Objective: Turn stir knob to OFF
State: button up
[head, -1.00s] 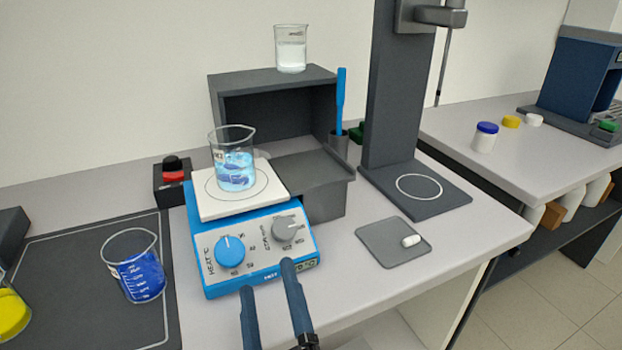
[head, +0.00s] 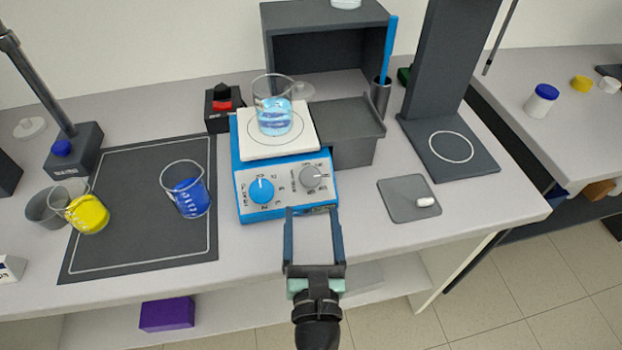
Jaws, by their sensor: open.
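The blue hotplate stirrer (head: 243,203) stands on the bench with two knobs on its sloped front. The grey stir knob (head: 312,177) is on the right, and the blue heat knob (head: 261,190) is on the left. A beaker of light blue liquid (head: 273,112) stands on the white top plate. My gripper (head: 313,212) is open and empty. Its two fingers point toward the stirrer's front, with the tips just below the grey knob in the picture. I cannot tell whether the fingertips touch the stirrer. The knob's exact setting is too small to read.
Left of the stirrer, a blue-liquid beaker (head: 187,195) and a yellow-liquid beaker (head: 86,212) are on or by the dark mat (head: 140,240). A grey pad (head: 397,212) with a white stir bar (head: 425,202) lies right. A grey shelf box (head: 330,60) stands behind.

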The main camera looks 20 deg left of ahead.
aim_at(311, 186)
jog(key=x, duration=0.7)
jog(key=shift+w+a+p, duration=0.1)
jog(key=shift+w+p, duration=0.05)
jog(key=shift+p, duration=0.25)
grip_shut()
